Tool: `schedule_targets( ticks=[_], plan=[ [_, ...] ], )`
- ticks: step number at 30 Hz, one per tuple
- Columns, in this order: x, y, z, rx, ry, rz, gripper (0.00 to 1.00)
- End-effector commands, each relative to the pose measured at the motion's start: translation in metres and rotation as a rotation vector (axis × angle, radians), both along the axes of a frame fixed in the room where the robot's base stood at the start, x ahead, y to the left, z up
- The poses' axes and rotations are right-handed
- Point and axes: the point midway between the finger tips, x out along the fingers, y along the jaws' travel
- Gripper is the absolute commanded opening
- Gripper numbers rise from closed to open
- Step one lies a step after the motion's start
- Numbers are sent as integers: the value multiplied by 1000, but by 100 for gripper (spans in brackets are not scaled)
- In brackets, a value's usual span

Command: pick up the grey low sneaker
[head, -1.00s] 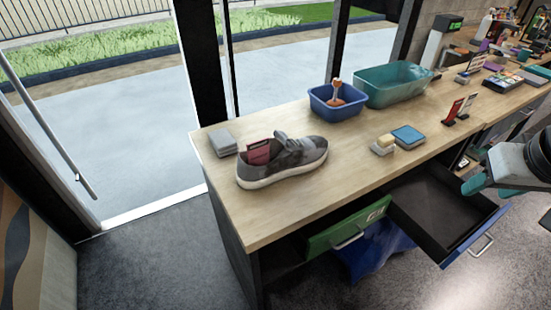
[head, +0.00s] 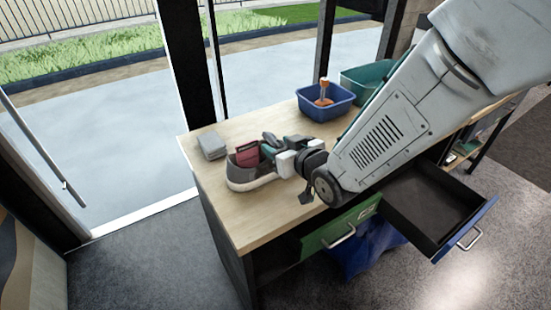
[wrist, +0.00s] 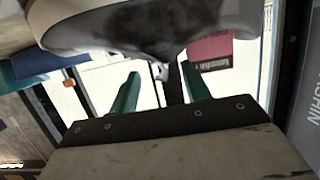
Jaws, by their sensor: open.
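A grey block (head: 212,145) lies left of the sneaker. A blue basin (head: 327,108) with an orange-and-white object (head: 323,96) stands behind, next to a teal basin (head: 365,78) partly hidden by my arm. A blue-fronted drawer (head: 430,205) stands open at the front right, above the floor.

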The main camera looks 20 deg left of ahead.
Motion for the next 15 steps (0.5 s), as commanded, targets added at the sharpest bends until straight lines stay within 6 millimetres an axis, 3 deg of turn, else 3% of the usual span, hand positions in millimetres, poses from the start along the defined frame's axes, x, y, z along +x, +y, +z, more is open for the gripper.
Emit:
schedule_targets(
  ticks=[15],
  plan=[
    [40,45,-5,-1,0,-2,47]
  ],
)
